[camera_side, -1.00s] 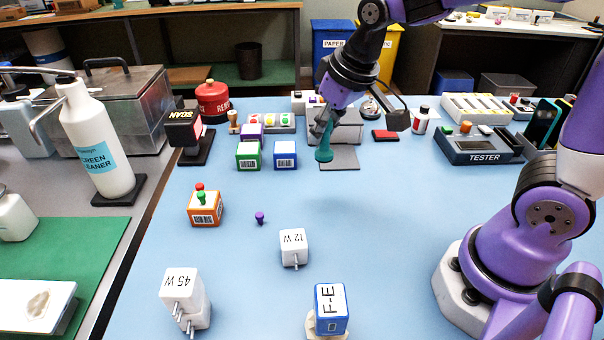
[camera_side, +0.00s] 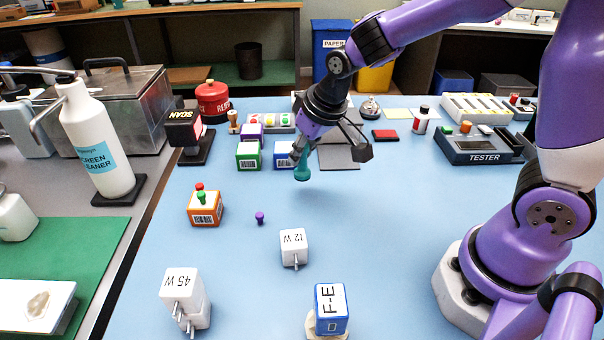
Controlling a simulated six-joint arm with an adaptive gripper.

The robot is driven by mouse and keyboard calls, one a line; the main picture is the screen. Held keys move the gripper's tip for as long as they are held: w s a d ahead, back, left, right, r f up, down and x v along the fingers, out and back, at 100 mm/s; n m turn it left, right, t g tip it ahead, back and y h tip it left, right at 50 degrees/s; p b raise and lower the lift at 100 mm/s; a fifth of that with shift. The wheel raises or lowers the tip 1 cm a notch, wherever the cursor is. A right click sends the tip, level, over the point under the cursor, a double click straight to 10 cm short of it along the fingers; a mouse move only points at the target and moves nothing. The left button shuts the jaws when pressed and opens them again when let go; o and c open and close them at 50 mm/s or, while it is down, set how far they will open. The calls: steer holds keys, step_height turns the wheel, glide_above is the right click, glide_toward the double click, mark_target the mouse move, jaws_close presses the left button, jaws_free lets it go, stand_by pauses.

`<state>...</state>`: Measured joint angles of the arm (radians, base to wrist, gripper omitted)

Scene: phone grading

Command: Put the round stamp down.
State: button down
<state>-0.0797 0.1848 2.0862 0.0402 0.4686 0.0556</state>
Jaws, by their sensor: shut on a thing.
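The round stamp (camera_side: 302,173) is teal with a rounded lower end. My gripper (camera_side: 301,153) is shut on its upper part and holds it tilted slightly. The stamp is over the blue table top, in front of the blue box (camera_side: 284,154) and to the left of the grey pad (camera_side: 338,158). It looks a little above the table, but I cannot tell the exact gap. The gripper hides the stamp's top.
A green box (camera_side: 248,156) stands to the left. An orange box (camera_side: 205,207), a purple peg (camera_side: 260,217) and a white 12 W charger (camera_side: 293,247) stand nearer. The table is clear right of the charger.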

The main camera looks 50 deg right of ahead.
mark_target(304, 168)
steer(key=shift+w+d+f, duration=0.15)
steer(key=shift+d+f, duration=0.05)
steer(key=shift+d, duration=0.05)
steer(key=shift+f, duration=1.95)
steer(key=shift+f, duration=0.2)
steer(key=c, duration=0.7)
jaws_free()
